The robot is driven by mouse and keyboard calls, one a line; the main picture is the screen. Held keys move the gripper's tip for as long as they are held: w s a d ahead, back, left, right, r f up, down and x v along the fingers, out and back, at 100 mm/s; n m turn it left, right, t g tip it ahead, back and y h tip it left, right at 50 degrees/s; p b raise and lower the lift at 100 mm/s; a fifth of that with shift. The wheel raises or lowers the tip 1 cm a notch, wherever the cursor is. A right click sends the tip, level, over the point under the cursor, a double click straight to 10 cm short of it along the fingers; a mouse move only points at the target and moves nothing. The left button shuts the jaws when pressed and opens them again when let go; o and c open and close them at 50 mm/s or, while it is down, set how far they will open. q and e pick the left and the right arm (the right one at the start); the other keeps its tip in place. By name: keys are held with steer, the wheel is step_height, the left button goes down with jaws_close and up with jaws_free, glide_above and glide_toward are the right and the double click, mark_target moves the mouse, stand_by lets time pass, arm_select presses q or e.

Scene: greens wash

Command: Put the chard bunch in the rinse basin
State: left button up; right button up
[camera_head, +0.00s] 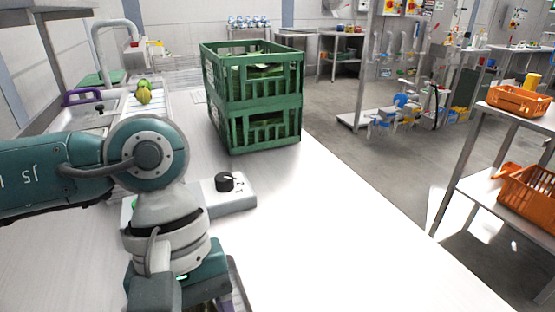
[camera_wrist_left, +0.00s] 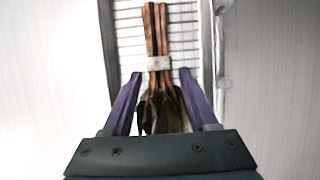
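The chard bunch (camera_wrist_left: 158,40) shows in the left wrist view, with reddish-orange stems, a pale band around them and dark leaves nearer the gripper. It lies over a white slatted surface (camera_wrist_left: 130,38). My left gripper (camera_wrist_left: 161,73) has its two purple fingers apart, one on each side of the bunch, with a gap visible beside the stems. Whether the fingers are level with the bunch or above it I cannot tell. In the head view my left arm points down at the near left, and its fingers are mostly hidden. What looks like the sink area is at the far left, by a tall faucet (camera_head: 111,26). My right gripper is not in view.
Two stacked green crates (camera_head: 258,141) stand mid-counter. A grey control box with a black knob (camera_head: 224,182) sits beside my left arm. A purple-handled item (camera_head: 81,97) and yellow-green produce (camera_head: 143,94) lie farther back. The counter's right front is clear. Orange baskets (camera_head: 519,101) are on a right-hand shelf.

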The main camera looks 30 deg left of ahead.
arm_select(q)
steer(key=shift+o, duration=0.5)
steer(key=shift+r, duration=0.1)
steer(key=shift+r, duration=0.2)
steer(key=v, duration=1.1)
steer(key=shift+r+b, duration=0.3)
steer(key=shift+b, duration=0.1)
steer(key=shift+a, duration=0.2)
